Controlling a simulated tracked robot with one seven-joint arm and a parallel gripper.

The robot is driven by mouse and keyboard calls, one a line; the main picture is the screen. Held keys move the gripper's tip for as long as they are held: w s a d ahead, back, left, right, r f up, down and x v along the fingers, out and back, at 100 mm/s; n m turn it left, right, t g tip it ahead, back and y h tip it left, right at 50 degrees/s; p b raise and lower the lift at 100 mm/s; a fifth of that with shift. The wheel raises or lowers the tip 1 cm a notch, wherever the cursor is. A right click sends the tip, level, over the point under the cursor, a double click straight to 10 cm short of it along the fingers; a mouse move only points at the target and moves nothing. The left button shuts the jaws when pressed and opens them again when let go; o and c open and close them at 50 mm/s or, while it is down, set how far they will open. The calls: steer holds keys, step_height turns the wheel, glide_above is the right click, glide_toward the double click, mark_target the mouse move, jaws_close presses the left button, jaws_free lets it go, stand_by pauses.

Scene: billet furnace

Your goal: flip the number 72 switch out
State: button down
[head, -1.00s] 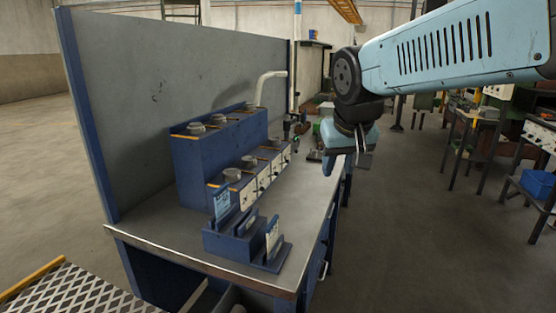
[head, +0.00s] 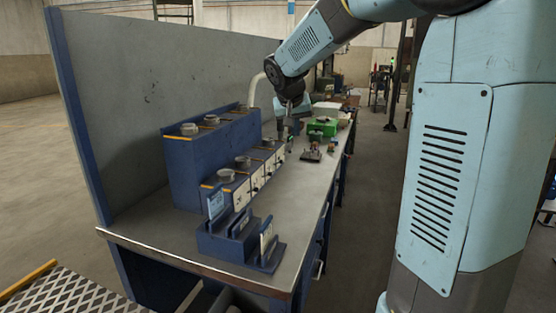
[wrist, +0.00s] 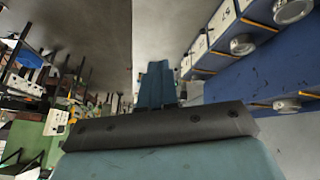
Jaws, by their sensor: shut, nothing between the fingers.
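A blue stepped rack (head: 200,160) stands on the grey bench, with white panels (head: 258,180) bearing small dark switches along its lower front face. The numbers on the panels are too small to read, so I cannot tell which switch is 72. My gripper (head: 289,146) hangs beside the far end of the panel row, over the bench top, partly merged with dark things behind it. In the wrist view my gripper (wrist: 157,85) shows its fingers together and empty. The rack (wrist: 270,70) and tilted white panels (wrist: 205,40) lie to its right there, apart from it.
Round metal pots (head: 226,175) sit on the rack's steps. A small blue holder (head: 232,240) with upright cards stands at the bench's near end. A grey partition (head: 150,95) rises behind. A green object (head: 322,127) and small tools lie further along.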

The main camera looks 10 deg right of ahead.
steer(key=w+a+f, duration=0.1)
steer(key=w+f, duration=0.3)
steer(key=w, duration=0.3)
steer(key=w+a+f, duration=0.1)
steer(key=w+f, duration=0.3)
steer(key=w, duration=0.4)
steer(key=w+a+f+m+h, duration=0.1)
steer(key=w+f, duration=0.3)
steer(key=w, duration=0.4)
steer(key=shift+t, duration=0.3)
glide_toward(280, 162)
steer(key=shift+x, duration=3.35)
